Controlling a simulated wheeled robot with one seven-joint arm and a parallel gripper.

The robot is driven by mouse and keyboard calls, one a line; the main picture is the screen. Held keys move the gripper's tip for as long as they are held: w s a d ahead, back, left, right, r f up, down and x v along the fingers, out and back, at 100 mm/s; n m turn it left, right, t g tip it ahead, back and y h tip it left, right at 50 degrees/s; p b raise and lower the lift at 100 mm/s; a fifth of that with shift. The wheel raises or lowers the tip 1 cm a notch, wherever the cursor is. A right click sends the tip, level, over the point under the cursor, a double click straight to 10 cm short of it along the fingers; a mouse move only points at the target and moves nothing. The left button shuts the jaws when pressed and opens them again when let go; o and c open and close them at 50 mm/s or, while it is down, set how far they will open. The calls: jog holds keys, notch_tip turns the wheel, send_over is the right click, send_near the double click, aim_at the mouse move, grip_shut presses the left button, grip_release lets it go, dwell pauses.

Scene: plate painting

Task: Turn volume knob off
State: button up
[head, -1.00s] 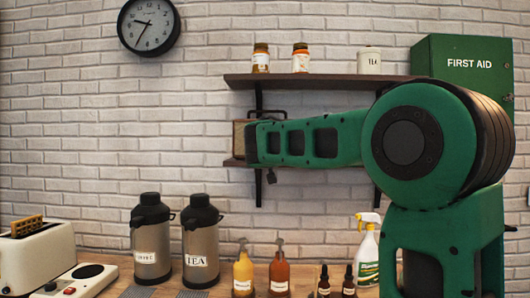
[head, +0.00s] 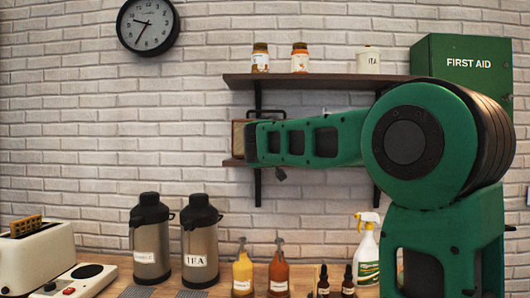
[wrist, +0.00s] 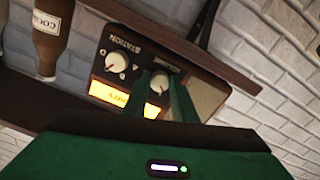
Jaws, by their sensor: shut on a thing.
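The radio shows in the wrist view as a dark box (wrist: 125,75) with a lit yellow dial and white knobs. One knob (wrist: 115,65) sits to the left, near the lettering "STATION". The volume knob (wrist: 159,81) is to the right, between my fingertips; its label is too small to read. My gripper (wrist: 159,88) has its green fingers closed on either side of this knob. In the head view the radio (head: 238,136) stands on the lower shelf, mostly hidden behind my green arm, and the gripper's fingers are hidden.
The upper shelf (head: 325,80) holds small jars and a white tea canister (head: 368,60). A first aid box (head: 463,75) is at the right. A bottle labelled cocoa (wrist: 50,35) stands near the radio. Flasks, sauce bottles and a toaster (head: 37,248) stand on the counter below.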

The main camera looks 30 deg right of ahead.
jog(key=shift+w+a+n, duration=0.1)
jog(key=shift+n, duration=1.9)
jog(key=shift+a+n, duration=0.1)
jog(key=shift+n, duration=1.9)
jog(key=o, duration=1)
jog(key=shift+o, duration=0.2)
jog(key=shift+d, duration=0.1)
jog(key=v, duration=1)
jog(key=shift+s+a, duration=0.3)
